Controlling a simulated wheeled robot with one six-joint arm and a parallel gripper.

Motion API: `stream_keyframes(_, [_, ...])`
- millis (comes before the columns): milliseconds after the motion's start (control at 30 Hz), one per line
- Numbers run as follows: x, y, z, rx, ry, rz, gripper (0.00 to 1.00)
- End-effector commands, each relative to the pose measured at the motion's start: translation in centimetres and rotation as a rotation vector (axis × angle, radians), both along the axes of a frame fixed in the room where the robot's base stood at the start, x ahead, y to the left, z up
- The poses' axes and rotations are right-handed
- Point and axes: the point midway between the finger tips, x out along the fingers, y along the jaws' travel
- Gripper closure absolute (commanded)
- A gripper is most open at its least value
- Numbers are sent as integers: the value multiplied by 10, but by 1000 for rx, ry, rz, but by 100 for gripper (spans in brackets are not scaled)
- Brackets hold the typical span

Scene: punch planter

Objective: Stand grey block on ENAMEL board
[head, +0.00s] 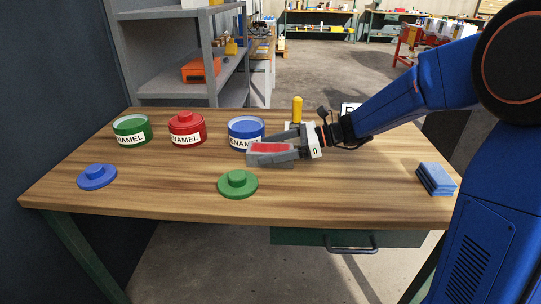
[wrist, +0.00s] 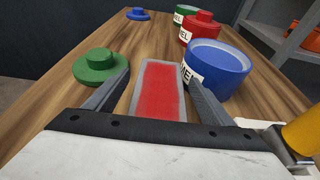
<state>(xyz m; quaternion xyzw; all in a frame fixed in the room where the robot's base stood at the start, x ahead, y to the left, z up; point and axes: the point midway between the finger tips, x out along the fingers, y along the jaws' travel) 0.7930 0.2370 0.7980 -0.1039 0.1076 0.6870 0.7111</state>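A grey-edged rectangular piece with a red upper face (head: 271,147) lies at the middle of the table; it also shows in the wrist view (wrist: 158,92). I take it for the grey block. My gripper (head: 272,146) is low over the table with its fingers on either side of this piece. In the wrist view, my gripper (wrist: 158,75) is open, with narrow gaps between fingers and piece. No board marked ENAMEL can be made out; that word is on the tins. A white sign (head: 351,107) behind my arm is mostly hidden, with only a "P"-like mark showing.
Green (head: 132,131), red (head: 187,129) and blue (head: 246,133) ENAMEL tins stand along the back; the blue one is close to my gripper. A blue lid (head: 96,177) and a green lid (head: 238,185) lie in front. A yellow-topped object (head: 297,110) stands behind my gripper. Blue cloths (head: 436,179) lie right.

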Motion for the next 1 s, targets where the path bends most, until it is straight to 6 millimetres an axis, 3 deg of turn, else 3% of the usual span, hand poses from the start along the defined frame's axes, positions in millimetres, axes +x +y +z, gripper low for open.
stream_keyframes(33, [0,0,0,0,0,0,35])
stream_keyframes(67, [0,0,0,0,0,0,43])
stream_keyframes(300, [0,0,0,0,0,0,100])
stream_keyframes(667, [0,0,6,2,-3,0,100])
stream_keyframes(1000, [0,0,51,3,-6,1,100])
